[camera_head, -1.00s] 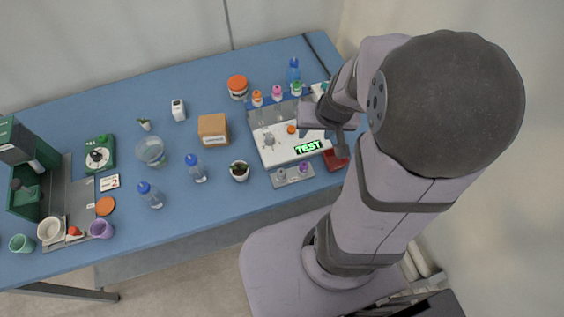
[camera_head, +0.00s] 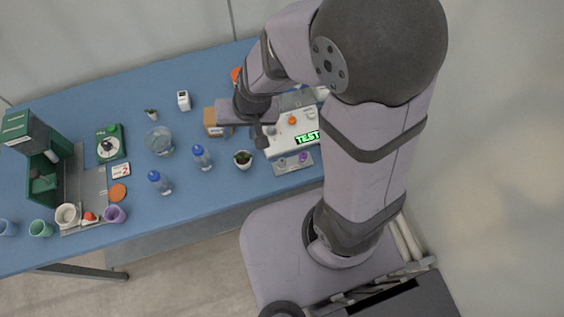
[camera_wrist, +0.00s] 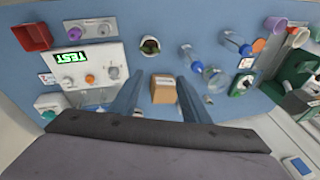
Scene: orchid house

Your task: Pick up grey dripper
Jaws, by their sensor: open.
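No thing is clearly a grey dripper. The closest in look is a pale, cup-like vessel (camera_head: 68,214) on the grey tray (camera_head: 95,185) at the table's left end; in the wrist view it seems to be the pale cup (camera_wrist: 298,38) at the upper right. My gripper (camera_wrist: 160,98) is open and empty, its two fingers apart. In the wrist view the cardboard box (camera_wrist: 163,90) shows between the fingers, beyond them. In the head view my gripper hangs near this box (camera_head: 213,122) and partly hides it, far right of the pale vessel.
A purple cup (camera_head: 115,214) and green cup (camera_head: 40,228) flank the pale vessel. The green machine (camera_head: 40,150) stands behind. The white TEST device (camera_head: 292,140) is at right.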

